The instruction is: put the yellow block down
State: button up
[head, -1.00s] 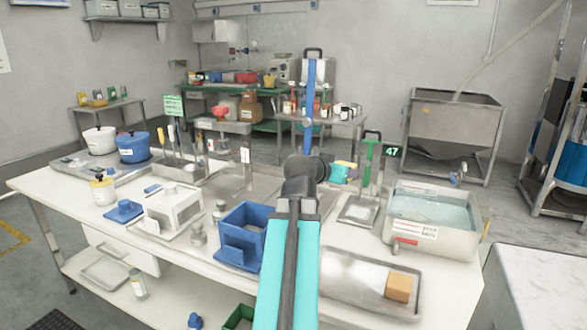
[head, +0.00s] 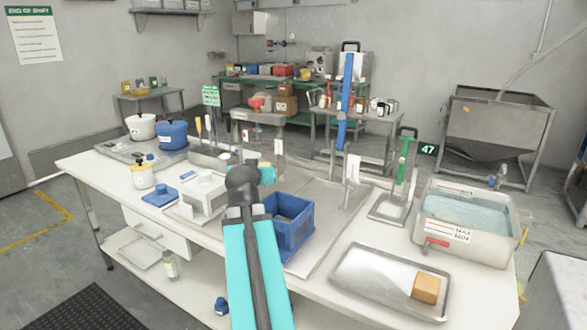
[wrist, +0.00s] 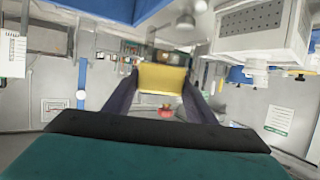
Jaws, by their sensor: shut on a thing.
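The yellow block (wrist: 162,78) is between the two dark fingers of my gripper (wrist: 160,88) in the wrist view, and the gripper is shut on it. In the head view my gripper (head: 265,174) is a small teal part beyond the dark wrist, above the bench between the white box and the blue bin. The block cannot be made out clearly there, and its height above the bench is hard to judge.
The white bench holds a blue bin (head: 290,228), a white box (head: 203,192), a metal tray (head: 375,285) with a tan block (head: 426,288), and a water basin (head: 462,225). A blue pot (head: 172,136) stands at the left.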

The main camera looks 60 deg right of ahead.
jog(key=w+a+f+n+t+y, duration=0.3)
jog(key=w+a+n+t+y, duration=0.1)
jog(key=w+a, duration=1.2)
jog(key=w+a+f+n+t+y, duration=0.25)
jog(key=w+a+n+y, duration=0.2)
jog(key=w+a, duration=1.2)
jog(key=a+f+n+y+b, duration=0.1)
jog(key=a+f+b, duration=0.3)
jog(key=a, duration=0.4)
jog(key=a+f+n+t+y+b, duration=0.1)
jog(key=a+f+n+b, duration=0.1)
jog(key=a+f+b, duration=0.3)
jog(key=a+f+n+y+b, duration=0.1)
jog(key=a+f+b, duration=0.3)
jog(key=a, duration=0.8)
jog(key=shift+a+f+y+b, duration=0.3)
jog(key=shift+f+y, duration=0.25)
jog(key=shift+f, duration=0.05)
jog(key=shift+s, duration=0.15)
